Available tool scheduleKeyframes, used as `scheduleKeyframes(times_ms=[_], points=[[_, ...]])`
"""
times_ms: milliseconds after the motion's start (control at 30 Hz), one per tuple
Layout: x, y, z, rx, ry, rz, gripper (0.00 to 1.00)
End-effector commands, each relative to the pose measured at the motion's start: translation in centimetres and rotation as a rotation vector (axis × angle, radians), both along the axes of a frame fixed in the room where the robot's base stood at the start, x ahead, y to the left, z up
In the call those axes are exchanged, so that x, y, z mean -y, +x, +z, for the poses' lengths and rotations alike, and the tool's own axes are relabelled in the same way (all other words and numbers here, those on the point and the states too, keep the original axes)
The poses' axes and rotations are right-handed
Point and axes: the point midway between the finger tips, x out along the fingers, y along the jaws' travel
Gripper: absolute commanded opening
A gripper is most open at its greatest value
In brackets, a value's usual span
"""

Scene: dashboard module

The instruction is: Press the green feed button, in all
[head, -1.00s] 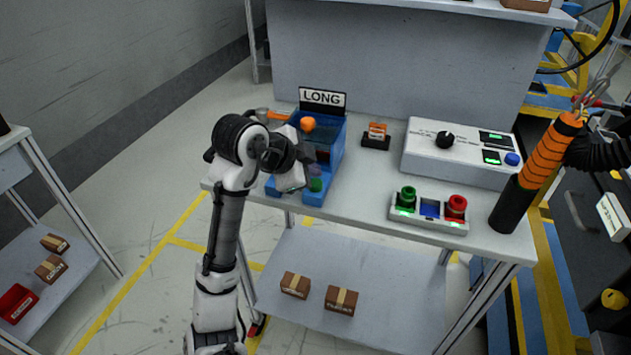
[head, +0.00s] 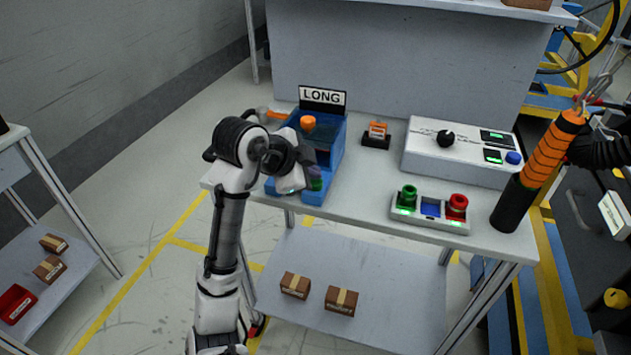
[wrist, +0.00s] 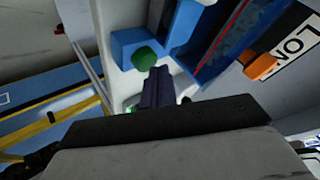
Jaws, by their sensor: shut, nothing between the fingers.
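A green button (head: 316,184) sits at the front of the blue machine with the LONG sign (head: 322,97). In the wrist view the green button (wrist: 144,58) is on a small blue block (wrist: 130,45). My gripper (wrist: 158,75) is shut and empty, its dark fingers pointing toward the machine beside the button. In the wrist view the fingertips look very near the button's lower right side; I cannot tell whether they touch it. In the head view my wrist partly covers the machine's left front, and the fingertips are hard to make out.
An orange knob (head: 308,122) is on the machine. A tray with a green button (head: 408,196) and a red button (head: 457,204) lies to the right on the table. A white control box (head: 455,155) and a black-and-orange cylinder (head: 535,175) stand farther right.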

Motion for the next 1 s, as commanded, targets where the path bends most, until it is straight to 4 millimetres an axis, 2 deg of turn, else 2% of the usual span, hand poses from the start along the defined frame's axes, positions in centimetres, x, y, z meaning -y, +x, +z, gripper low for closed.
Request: scheduleKeyframes(times_ms=[1000], points=[[0.0,0.0,-1.0,0.000,0.001,-0.001,0.00]])
